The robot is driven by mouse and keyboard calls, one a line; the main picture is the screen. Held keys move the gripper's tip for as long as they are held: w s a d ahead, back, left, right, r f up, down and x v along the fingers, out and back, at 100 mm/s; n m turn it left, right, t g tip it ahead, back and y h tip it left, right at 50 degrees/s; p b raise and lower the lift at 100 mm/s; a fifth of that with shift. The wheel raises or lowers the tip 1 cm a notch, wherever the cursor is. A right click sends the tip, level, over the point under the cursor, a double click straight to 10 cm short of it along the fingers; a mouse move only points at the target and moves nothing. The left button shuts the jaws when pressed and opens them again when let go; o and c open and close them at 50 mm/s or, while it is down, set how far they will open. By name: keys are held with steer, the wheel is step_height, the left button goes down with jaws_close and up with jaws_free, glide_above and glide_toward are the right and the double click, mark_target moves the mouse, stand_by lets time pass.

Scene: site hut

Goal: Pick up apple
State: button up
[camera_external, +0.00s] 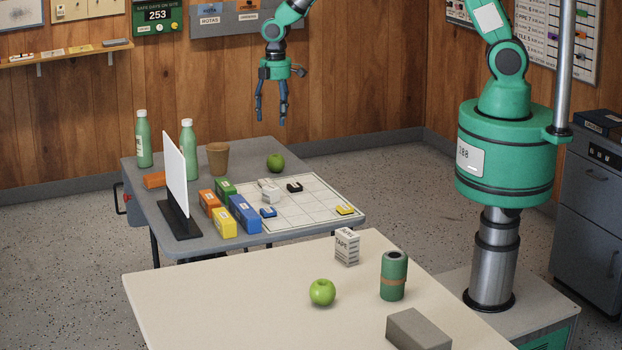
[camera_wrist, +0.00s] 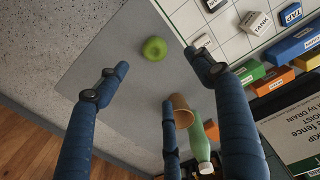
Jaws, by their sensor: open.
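A green apple (camera_external: 275,162) sits on the grey table (camera_external: 300,232) near its back edge. In the wrist view this apple (camera_wrist: 154,48) shows beyond and between my blue fingertips, with nothing covering it. My gripper (camera_external: 271,118) hangs above that table with its fingers pointing down. It is open and empty, apart from the apple. In the wrist view my gripper (camera_wrist: 160,68) has its fingers spread wide. A second, brighter green apple (camera_external: 322,292) stands on the cream table (camera_external: 215,285) in front, far from my gripper.
A brown cup (camera_external: 217,158) and green bottles (camera_external: 188,143) stand left of the far apple. A gridded board (camera_external: 300,212) with small blocks lies in front of it. A white upright panel (camera_external: 173,170) stands at left. A tape box (camera_external: 347,246), green canister (camera_external: 394,275) and grey block (camera_external: 418,330) surround the near apple's right side.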

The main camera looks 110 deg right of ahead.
mark_target(276, 155)
steer(key=shift+s+d+f, duration=0.15)
steer(key=shift+d+f, duration=0.25)
steer(key=shift+f, duration=0.25)
steer(key=shift+s+d+f, duration=0.1)
steer(key=shift+d+f, duration=0.3)
steer(key=shift+f, duration=0.2)
steer(key=shift+f+b, duration=0.45)
steer(key=shift+f, duration=3.85)
steer(key=shift+f, duration=0.1)
steer(key=shift+a+f+b, duration=0.15)
steer(key=shift+f+b, duration=0.3)
steer(key=shift+f, duration=2.05)
steer(key=c, duration=1.3)
